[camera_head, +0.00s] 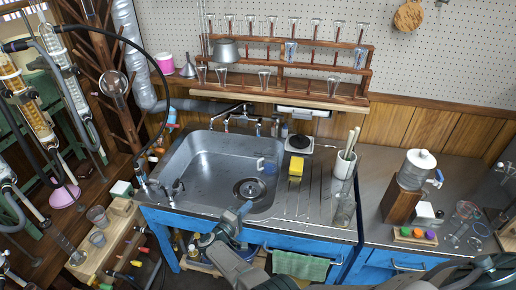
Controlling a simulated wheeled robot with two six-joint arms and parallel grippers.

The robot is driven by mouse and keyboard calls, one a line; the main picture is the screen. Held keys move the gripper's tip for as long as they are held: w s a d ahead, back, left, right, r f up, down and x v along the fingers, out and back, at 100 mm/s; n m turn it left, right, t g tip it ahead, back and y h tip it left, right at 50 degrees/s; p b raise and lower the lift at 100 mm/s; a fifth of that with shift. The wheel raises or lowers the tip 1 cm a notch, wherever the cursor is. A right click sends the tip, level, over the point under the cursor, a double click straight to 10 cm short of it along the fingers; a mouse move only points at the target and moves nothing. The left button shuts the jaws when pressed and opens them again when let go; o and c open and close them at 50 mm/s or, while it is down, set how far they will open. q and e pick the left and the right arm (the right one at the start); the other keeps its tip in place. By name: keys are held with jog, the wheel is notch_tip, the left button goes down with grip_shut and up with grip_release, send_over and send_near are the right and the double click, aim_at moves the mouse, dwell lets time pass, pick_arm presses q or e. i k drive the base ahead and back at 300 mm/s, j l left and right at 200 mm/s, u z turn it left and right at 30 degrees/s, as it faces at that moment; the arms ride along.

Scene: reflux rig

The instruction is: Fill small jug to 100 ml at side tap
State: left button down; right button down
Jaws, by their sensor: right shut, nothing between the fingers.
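A small tap (174,190) stands at the front left corner of the steel sink (195,162). I cannot tell for sure which vessel is the small jug. A small pale and bluish object (262,163) is in the sink near its right wall, too small to make out. A clear glass vessel (344,210) stands at the right end of the drainer. My right gripper (242,210) is shut and empty over the front edge of the sink, near the drain. My left gripper is not in view.
More taps (237,117) stand behind the sink. A yellow sponge (295,169) and a white pot of rods (345,164) are on the drainer. A water dispenser (415,168) stands on a wooden block at right. Glass beakers (97,215) are at left. Glassware fills the rack (320,68).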

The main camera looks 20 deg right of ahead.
aim_at(267, 163)
jog(key=i+l, duration=0.2)
jog(key=i, duration=0.2)
jog(key=i+l, duration=0.25)
jog(key=i, duration=0.15)
jog(key=i+l, duration=0.2)
jog(key=i, duration=0.2)
